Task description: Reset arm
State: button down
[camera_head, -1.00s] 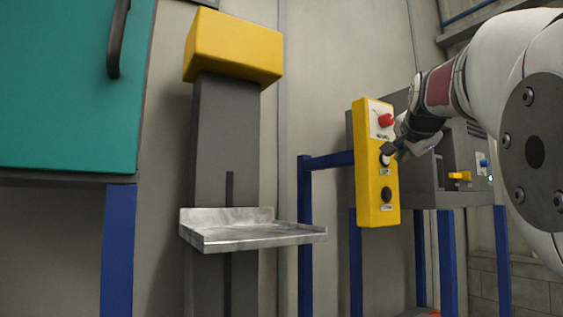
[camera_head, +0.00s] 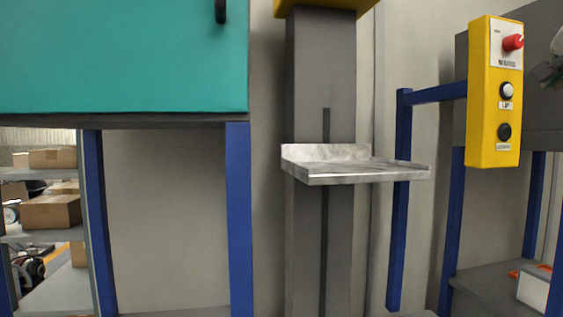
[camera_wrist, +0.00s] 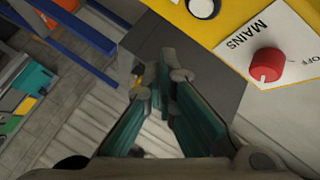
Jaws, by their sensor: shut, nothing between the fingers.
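My gripper (camera_wrist: 155,75) shows in the wrist view with teal linkages and grey fingers, shut and empty. It is near the yellow control panel (camera_wrist: 235,45), apart from the red MAINS knob (camera_wrist: 267,65) to its right. In the head view only a small part of my gripper (camera_head: 548,72) shows at the right edge, beside the yellow panel (camera_head: 494,95). That panel carries a red knob (camera_head: 513,43), a white button (camera_head: 507,90) and a black button (camera_head: 504,131). Most of my arm is out of the head view.
A metal shelf (camera_head: 350,171) sticks out from a grey column (camera_head: 320,85). A teal cabinet (camera_head: 120,60) stands on blue legs (camera_head: 239,220) at left. Racks with cardboard boxes (camera_head: 50,211) are at far left. A grey machine (camera_head: 540,110) is behind the panel.

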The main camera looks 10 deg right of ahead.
jog(key=a+f+n+g+y, duration=0.1)
jog(key=a+f+n+y, duration=0.3)
jog(key=a+f, duration=0.65)
jog(key=a+f+n+y, duration=0.3)
jog(key=a+f+n, duration=0.3)
jog(key=a, duration=0.7)
jog(key=s+a+f+n+g+y, duration=0.1)
jog(key=s+a+f+n, duration=0.2)
jog(key=f, duration=0.4)
jog(key=s+a+f+n+g+y, duration=0.1)
jog(key=s+a+f+n+g, duration=0.1)
jog(key=s+a+f, duration=0.4)
jog(key=s+a+f+n+g, duration=0.2)
jog(key=s+a+f+n, duration=0.2)
jog(key=s+f, duration=0.3)
notch_tip(320, 180, down, 2)
jog(key=shift+a+f+n+y, duration=0.1)
jog(key=shift+a+n+y, duration=0.25)
jog(key=shift+a, duration=0.4)
